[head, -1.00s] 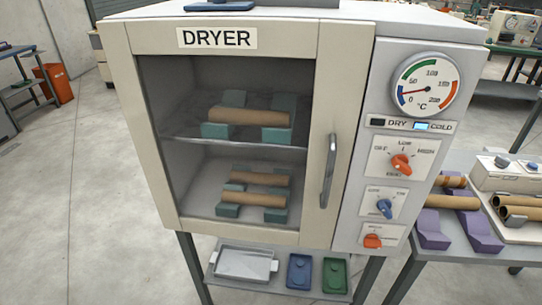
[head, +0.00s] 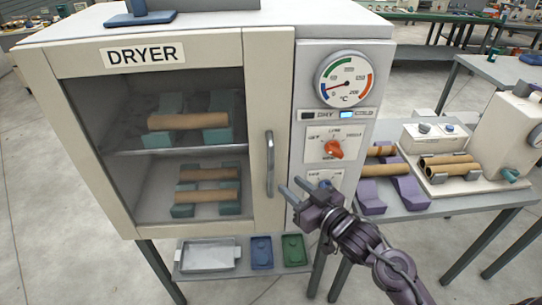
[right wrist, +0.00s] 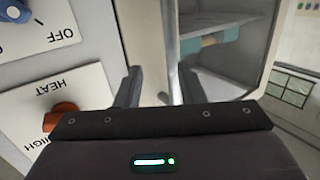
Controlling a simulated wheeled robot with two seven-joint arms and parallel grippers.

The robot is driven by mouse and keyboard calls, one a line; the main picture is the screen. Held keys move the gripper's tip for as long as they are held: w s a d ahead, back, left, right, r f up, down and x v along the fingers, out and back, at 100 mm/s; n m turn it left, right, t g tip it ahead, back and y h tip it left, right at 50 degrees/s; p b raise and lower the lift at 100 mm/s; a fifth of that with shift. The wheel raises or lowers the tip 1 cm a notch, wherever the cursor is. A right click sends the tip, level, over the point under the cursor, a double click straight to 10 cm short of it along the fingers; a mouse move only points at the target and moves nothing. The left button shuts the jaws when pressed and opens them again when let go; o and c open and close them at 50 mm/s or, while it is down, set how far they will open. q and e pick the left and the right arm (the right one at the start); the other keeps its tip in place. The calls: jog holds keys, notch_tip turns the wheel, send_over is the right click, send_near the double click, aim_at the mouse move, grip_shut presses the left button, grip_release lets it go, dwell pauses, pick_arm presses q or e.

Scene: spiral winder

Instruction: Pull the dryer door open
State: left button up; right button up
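The dryer (head: 310,60) stands with its glass-paned door (head: 262,100) shut. A grey vertical bar handle (head: 270,165) sits on the right side of the door frame. My right gripper (head: 291,186) is open and empty just right of the handle's lower end, in front of the control panel. In the right wrist view its two fingers (right wrist: 160,88) are spread apart. What looks like the handle (right wrist: 172,45) shows beyond and between the fingertips there, not gripped. My left gripper is not in view.
The control panel has a dial (head: 345,80) and an orange knob (head: 333,149); my right gripper partly hides the lower knobs. A shelf (head: 225,272) below holds trays. A side table (head: 425,205) at right carries purple stands, tubes and a machine.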

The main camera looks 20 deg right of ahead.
aim_at(273, 163)
jog(key=shift+n+t+y, duration=0.3)
jog(key=shift+y, duration=0.1)
jog(key=w+a+r+p, duration=0.1)
jog(key=w, duration=0.1)
jog(key=w+a+r, duration=0.1)
jog(key=r, duration=0.1)
jog(key=w+a+r+p, duration=0.1)
jog(key=w, duration=0.1)
jog(key=shift+w+a+r+p, duration=0.25)
jog(key=shift+w+p, duration=0.05)
jog(key=shift+w, duration=0.05)
jog(key=shift+w+a+f, duration=0.1)
jog(key=shift+w+a, duration=0.05)
jog(key=shift+w, duration=0.3)
grip_shut()
